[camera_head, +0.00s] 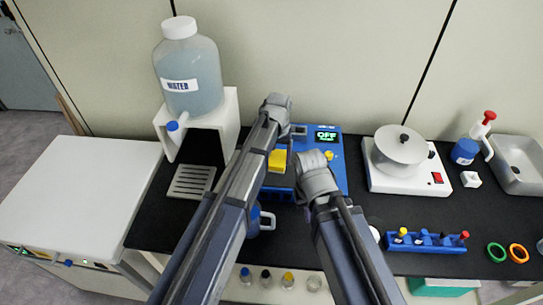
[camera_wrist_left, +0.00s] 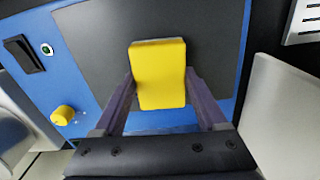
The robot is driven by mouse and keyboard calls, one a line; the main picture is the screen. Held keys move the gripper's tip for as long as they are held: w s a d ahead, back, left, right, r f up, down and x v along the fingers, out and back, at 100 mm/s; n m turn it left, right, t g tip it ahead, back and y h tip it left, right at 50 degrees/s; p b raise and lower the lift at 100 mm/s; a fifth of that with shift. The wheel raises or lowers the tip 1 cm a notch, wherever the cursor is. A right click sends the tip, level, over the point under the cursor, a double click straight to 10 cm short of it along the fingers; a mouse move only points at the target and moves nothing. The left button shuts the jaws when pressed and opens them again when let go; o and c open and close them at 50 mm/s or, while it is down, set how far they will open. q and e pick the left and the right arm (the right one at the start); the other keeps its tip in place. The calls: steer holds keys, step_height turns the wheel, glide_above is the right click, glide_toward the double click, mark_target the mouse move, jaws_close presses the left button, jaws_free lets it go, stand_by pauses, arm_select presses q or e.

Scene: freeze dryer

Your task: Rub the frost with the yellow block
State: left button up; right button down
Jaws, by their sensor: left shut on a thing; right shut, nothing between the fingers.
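A yellow block (camera_wrist_left: 158,75) is held between the two fingers of my left gripper (camera_wrist_left: 160,90), which is shut on it. In the head view the block (camera_head: 277,160) shows beside my left forearm, over the blue device with the "OFF" display (camera_head: 329,160). In the left wrist view a dark grey plate (camera_wrist_left: 98,40) lies behind the block on the blue device. I cannot tell whether the block touches the plate, and no distinct frost shows. My right gripper is hidden behind its wrist in the head view; the wrist stands close to the device's front right.
A water jug (camera_head: 190,80) on a white stand is at the left, by a slotted tray (camera_head: 191,181). A white heater-like device (camera_head: 410,179) is at the right. A blue mug (camera_head: 262,218) and a blue rack (camera_head: 428,243) are near the front.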

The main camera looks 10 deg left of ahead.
arm_select(q)
steer(key=shift+d, duration=0.25)
steer(key=shift+d+f, duration=0.1)
steer(key=shift+d, duration=1.75)
steer(key=shift+r+p, duration=0.65)
steer(key=shift+r, duration=0.1)
step_height(320, 180, up, 4)
steer(key=p, duration=0.4)
steer(key=shift+r, duration=0.25)
step_height(320, 180, up, 3)
steer(key=p, duration=0.3)
